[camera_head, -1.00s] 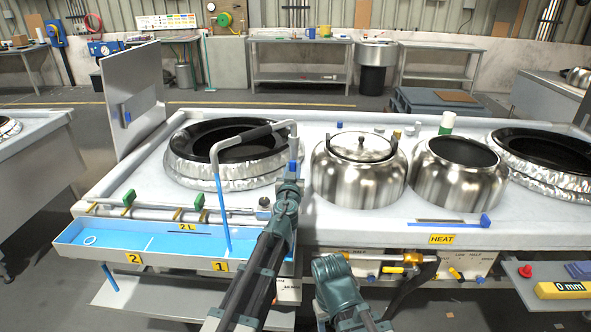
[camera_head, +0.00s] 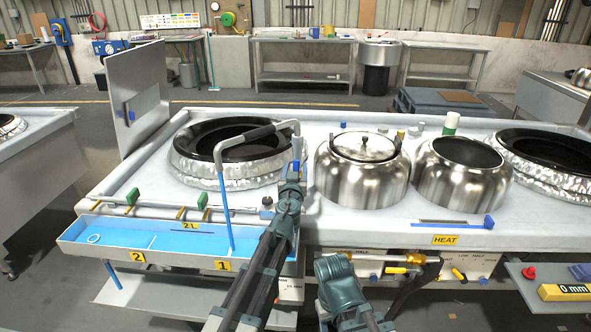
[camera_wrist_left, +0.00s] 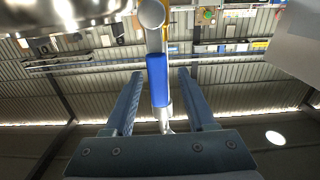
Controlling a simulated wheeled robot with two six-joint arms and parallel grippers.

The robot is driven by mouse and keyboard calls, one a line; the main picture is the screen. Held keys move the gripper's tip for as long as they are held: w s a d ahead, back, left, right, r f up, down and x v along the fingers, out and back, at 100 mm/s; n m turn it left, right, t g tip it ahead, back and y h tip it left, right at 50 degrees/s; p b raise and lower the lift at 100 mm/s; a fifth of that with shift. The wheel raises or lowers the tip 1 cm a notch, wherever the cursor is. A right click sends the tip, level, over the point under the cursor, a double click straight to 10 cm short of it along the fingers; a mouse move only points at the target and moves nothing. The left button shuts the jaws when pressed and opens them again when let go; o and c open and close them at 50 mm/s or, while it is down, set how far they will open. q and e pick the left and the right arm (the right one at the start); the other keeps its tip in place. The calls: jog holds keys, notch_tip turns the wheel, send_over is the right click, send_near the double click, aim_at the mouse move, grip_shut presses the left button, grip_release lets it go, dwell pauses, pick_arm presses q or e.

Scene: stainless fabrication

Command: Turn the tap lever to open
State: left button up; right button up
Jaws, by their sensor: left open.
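The tap is a bent metal pipe (camera_head: 218,160) with a dark sleeve on its top arm. A blue handle piece (camera_head: 296,166) shows at its right leg, which I take for the lever. A thin blue strip (camera_head: 228,215) runs from the pipe's left end down to the blue tray (camera_head: 90,240). My left gripper (camera_head: 294,174) is at the blue piece. In the left wrist view the blue piece (camera_wrist_left: 158,80) stands between the two open fingers of my left gripper (camera_wrist_left: 157,85), with gaps on both sides.
A lidded steel kettle (camera_head: 362,182) stands close right of my left gripper, with an open steel pot (camera_head: 459,175) beyond it. A foil-rimmed wok (camera_head: 190,165) is behind the tap. An upright metal panel (camera_head: 134,95) stands at the left.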

pick_arm(q)
jog(key=shift+s, duration=0.1)
jog(key=s, duration=1.3)
jog(key=shift+s, duration=0.3)
